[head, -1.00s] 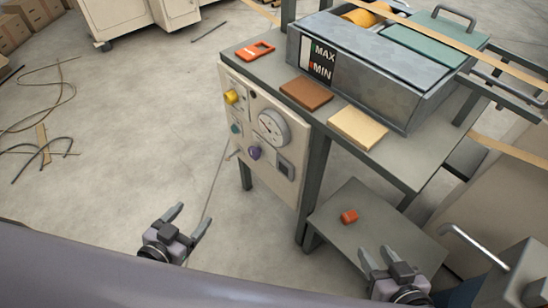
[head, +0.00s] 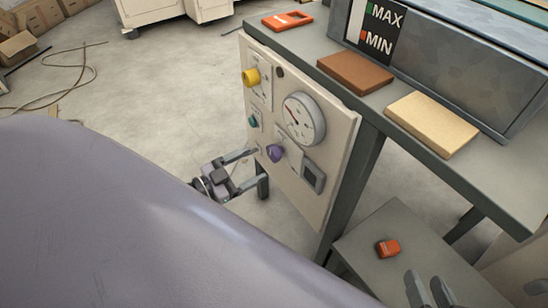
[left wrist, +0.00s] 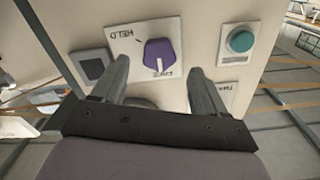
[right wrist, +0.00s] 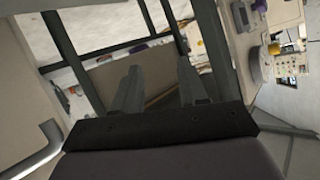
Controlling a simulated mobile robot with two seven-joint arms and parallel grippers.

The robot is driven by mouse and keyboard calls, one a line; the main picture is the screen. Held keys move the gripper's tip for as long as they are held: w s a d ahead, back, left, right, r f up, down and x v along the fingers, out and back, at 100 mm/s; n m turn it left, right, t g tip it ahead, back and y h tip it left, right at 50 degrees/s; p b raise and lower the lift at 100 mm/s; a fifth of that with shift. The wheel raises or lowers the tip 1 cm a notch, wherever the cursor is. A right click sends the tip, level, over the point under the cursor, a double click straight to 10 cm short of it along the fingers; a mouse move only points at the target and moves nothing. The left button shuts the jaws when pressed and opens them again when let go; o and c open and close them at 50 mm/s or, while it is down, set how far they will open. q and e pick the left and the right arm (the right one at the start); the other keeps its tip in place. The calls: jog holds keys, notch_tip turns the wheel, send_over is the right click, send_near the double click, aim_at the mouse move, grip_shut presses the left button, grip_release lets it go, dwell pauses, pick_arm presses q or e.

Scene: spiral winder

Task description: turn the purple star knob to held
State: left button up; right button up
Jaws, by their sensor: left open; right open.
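The purple star knob (head: 275,153) sits on the beige control panel (head: 318,200), below the round gauge. In the left wrist view the knob (left wrist: 157,52) lies between and beyond my left fingertips. Its white pointer line is aimed at the lower label in that view, away from the upside-down HELD label (left wrist: 122,36) at upper left. My left gripper (head: 256,168) is open and empty, close in front of the panel just left of the knob, apart from it. My right gripper (head: 429,287) is open and empty beside the low shelf.
The panel also has a yellow knob (head: 251,77), a teal button (head: 253,121), a gauge (head: 303,118) and a dark square (head: 313,177). An orange block (head: 388,248) lies on the low shelf (head: 365,230). Brown (head: 356,72) and tan (head: 431,122) blocks lie on the bench above.

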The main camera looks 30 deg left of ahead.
aim_at(270, 156)
pick_arm(q)
jog(key=shift+b+x, duration=0.75)
jog(key=shift+x, duration=2.2)
jog(key=c, duration=1.1)
